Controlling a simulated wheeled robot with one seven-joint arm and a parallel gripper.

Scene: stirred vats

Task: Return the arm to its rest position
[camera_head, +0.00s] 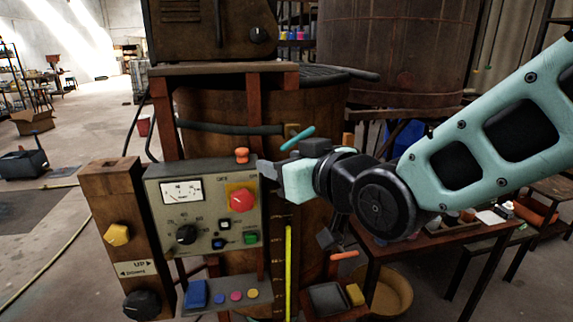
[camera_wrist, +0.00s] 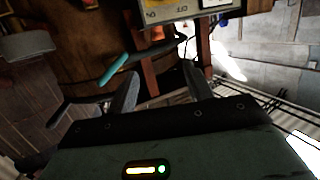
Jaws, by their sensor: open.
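My arm reaches in from the right in the head view, and my gripper (camera_head: 266,170) is at the right edge of the grey control panel (camera_head: 209,250), near its red mushroom button (camera_head: 242,200). In the wrist view my gripper (camera_wrist: 162,84) has its two dark fingers apart with nothing between them. A teal-handled lever (camera_head: 297,139) stands just above and behind my gripper; it also shows in the wrist view (camera_wrist: 116,69) to the left of the fingers. I cannot tell whether the gripper touches the panel.
A rusty vat (camera_head: 225,107) stands behind the panel. A wooden post with a yellow knob (camera_head: 117,235) is at the left. A side table (camera_head: 391,257) with small items is below my arm, at right. Open floor (camera_head: 70,160) lies at far left.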

